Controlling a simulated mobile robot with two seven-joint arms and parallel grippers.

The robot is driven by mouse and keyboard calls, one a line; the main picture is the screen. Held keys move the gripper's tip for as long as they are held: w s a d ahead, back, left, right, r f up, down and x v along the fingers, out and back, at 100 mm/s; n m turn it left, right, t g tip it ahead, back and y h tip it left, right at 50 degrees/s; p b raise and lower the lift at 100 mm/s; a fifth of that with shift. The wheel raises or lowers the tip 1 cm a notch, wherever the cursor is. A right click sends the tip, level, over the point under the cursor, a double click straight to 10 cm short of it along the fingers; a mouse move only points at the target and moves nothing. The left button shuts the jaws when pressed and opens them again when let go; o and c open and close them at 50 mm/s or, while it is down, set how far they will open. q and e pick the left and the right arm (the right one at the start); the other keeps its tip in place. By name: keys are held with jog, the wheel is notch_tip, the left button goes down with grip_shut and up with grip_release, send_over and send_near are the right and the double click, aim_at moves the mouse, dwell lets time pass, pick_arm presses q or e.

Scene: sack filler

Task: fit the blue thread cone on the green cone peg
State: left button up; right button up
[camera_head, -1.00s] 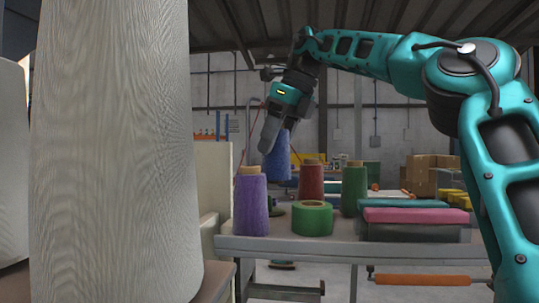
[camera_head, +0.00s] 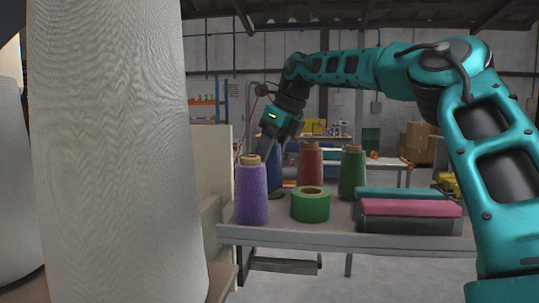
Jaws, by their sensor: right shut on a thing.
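The blue thread cone (camera_head: 275,173) is upright at the back left of the work table, behind the purple thread cone (camera_head: 250,194), which hides part of it. My right gripper (camera_head: 267,148) reaches down from above and is shut on the blue cone. The green cone peg cannot be made out clearly; the purple cone and the blue cone block that spot. I cannot tell whether the blue cone is around the peg or just above it. My left gripper is not in view.
A red thread cone (camera_head: 311,166) and a green thread cone (camera_head: 353,172) stand to the right. A green roll (camera_head: 310,204) lies in front of them. Pink and teal stacked pieces (camera_head: 410,207) lie at the table's right. A large pale cone (camera_head: 115,160) fills the left foreground.

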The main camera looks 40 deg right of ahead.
jog(key=shift+f, duration=0.25)
jog(key=shift+f, duration=0.1)
jog(key=o, duration=1.4)
jog(key=shift+o, duration=0.2)
jog(key=v, duration=1.2)
jog(key=shift+a, duration=0.1)
